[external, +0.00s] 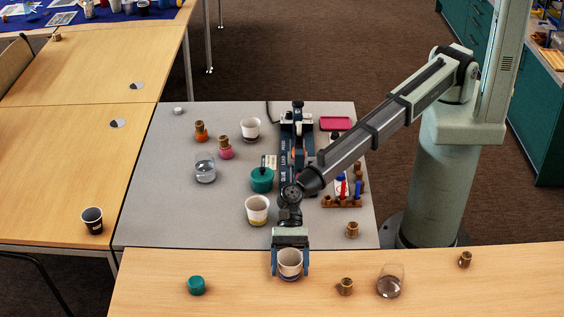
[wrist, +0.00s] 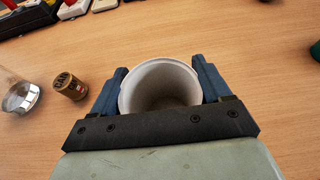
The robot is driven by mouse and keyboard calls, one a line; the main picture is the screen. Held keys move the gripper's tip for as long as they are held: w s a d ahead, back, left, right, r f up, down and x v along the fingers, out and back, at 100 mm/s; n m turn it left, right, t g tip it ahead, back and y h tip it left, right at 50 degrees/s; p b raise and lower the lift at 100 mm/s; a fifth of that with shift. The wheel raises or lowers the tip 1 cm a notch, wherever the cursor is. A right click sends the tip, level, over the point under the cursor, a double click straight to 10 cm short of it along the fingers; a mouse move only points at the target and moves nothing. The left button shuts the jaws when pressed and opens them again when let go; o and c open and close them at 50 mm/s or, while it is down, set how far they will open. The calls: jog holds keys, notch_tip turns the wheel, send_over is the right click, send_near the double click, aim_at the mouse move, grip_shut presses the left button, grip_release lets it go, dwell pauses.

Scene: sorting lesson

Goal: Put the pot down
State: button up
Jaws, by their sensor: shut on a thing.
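A white pot (external: 290,262) is between the blue fingers of my gripper (external: 290,264), over the front wooden table. The wrist view also shows the pot (wrist: 160,82), mouth toward the camera, with a finger against each side. My gripper (wrist: 160,90) is shut on it. The pot looks upright and its inside looks empty. I cannot tell whether its base touches the table.
On the front wooden table (external: 480,290) stand a teal pot (external: 196,285) to the left, and a brown jar (external: 346,286) and a clear glass (external: 390,281) to the right. The grey table (external: 150,220) behind holds white cups (external: 257,210), a teal lidded pot (external: 262,180) and a glue press (external: 297,145).

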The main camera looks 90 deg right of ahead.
jog(key=shift+f, duration=0.15)
jog(key=o, duration=1)
jog(key=shift+c, duration=0.2)
jog(key=shift+r, duration=0.2)
jog(key=v, duration=0.7)
jog(key=shift+d+r, duration=0.1)
jog(key=shift+d, duration=0.15)
